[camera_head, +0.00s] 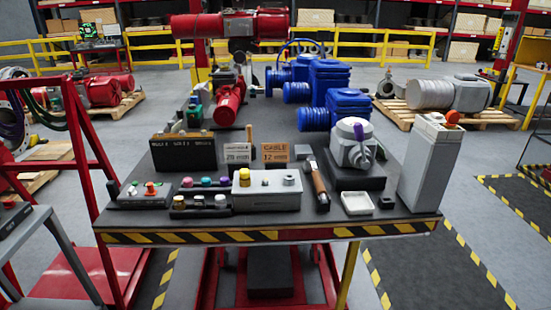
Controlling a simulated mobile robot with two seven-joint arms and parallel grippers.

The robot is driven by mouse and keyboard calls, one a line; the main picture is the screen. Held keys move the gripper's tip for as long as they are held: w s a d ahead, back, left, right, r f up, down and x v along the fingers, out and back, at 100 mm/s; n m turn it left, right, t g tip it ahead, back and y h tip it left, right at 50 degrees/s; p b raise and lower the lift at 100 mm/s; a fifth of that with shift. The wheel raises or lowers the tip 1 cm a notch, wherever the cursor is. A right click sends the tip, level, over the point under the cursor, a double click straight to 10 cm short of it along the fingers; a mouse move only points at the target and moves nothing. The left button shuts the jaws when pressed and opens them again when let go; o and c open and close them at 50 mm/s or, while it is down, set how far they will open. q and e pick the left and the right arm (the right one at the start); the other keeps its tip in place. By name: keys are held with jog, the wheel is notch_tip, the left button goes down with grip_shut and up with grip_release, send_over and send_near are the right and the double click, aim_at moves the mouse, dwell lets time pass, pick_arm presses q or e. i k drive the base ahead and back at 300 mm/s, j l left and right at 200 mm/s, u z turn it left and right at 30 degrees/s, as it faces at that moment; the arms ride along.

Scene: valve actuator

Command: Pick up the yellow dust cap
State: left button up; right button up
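A yellow cap (244,174) sits upright on the top left part of a grey box (267,195) near the front of the work table (340,223). A grey round fitting (289,180) stands on the same box to the right of it. The cap's sides and top show clearly from here. Neither of my grippers is in view.
A rack of small coloured caps (206,182) lies left of the box. A brown-handled tool (319,185) and white tray (357,203) lie right of it. A grey actuator (353,145) and tall grey cabinet (430,165) stand further right. Small signs (275,153) stand behind.

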aim_at(245, 173)
jog(key=i+j, duration=1)
